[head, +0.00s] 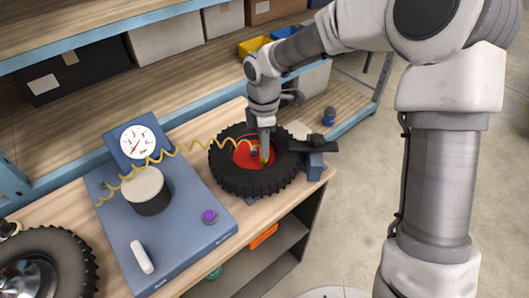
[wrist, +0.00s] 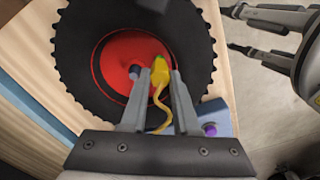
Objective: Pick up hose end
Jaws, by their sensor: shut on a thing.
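The hose end (wrist: 160,68) is a yellow fitting with a green tip in the wrist view. My gripper (wrist: 158,75) is shut on it, with a finger on each side. In the head view my gripper (head: 265,157) points down over the red hub (head: 242,154) of a black knobbly tyre (head: 232,175). The coiled yellow hose (head: 183,150) runs from the blue gauge unit at left to my gripper. In the wrist view the red hub (wrist: 118,66) lies behind the fitting. I cannot tell whether the fitting touches the hub.
The blue unit (head: 200,235) carries a dial gauge (head: 138,142), a white-topped cylinder (head: 146,184), a white handle (head: 141,257) and a purple knob (head: 209,216). A second wheel (head: 60,262) is at lower left. A dark clamp (head: 316,146) stands right of the tyre. Shelves with boxes are behind.

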